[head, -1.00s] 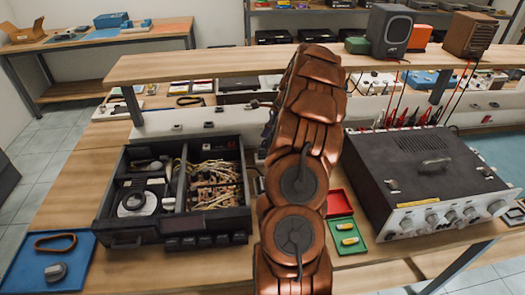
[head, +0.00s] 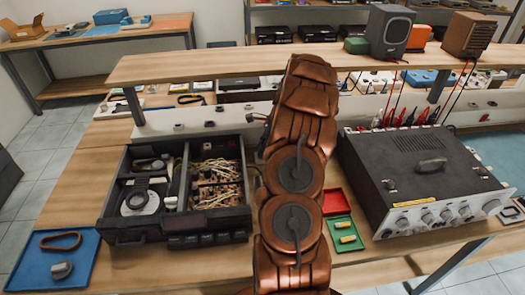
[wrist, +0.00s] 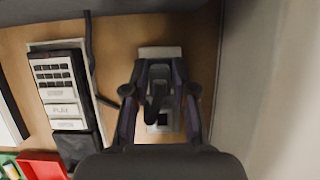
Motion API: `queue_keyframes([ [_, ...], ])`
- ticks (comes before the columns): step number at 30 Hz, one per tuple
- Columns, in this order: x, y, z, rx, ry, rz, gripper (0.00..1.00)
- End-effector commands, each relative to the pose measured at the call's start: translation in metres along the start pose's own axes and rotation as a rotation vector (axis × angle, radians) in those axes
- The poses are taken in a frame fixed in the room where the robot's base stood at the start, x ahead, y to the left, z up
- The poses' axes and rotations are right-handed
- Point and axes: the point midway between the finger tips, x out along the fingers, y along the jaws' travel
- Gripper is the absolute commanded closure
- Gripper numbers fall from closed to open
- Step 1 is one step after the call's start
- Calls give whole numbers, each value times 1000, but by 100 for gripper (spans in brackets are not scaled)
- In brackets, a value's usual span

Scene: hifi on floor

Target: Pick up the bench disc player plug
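In the wrist view a dark plug (wrist: 157,92) stands over a pale socket plate (wrist: 160,53) on the wooden surface. My gripper (wrist: 160,92) is open, with one finger on each side of the plug and gaps showing. I cannot tell whether the plug is seated in the socket. A dark cable (wrist: 90,45) runs along the left. In the head view my arm hides the gripper and the plug. An open black case with a disc mechanism and wiring (head: 122,225), which looks like the disc player, sits on the bench left of my arm.
A black instrument with knobs (head: 400,165) stands right of my arm. A green tray (head: 346,245) and a red tray (head: 334,201) lie between them. A raised wooden shelf (head: 200,66) crosses behind. A keypad unit (wrist: 58,85) lies left of the gripper; a pale surface (wrist: 260,90) is at right.

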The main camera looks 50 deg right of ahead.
Motion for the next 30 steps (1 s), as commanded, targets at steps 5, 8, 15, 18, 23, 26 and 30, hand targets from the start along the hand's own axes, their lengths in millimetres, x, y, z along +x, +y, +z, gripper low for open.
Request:
queue_keyframes([
  [5,0,0,0,0,0,0,96],
  [8,0,0,0,0,0,0,100],
  [15,0,0,0,0,0,0,100],
  [18,-2,0,1,0,0,-1,100],
  [23,-15,-2,6,-2,2,-5,100],
  [26,-32,-1,13,-2,2,-4,100],
  [30,-65,-2,27,-4,2,-9,100],
])
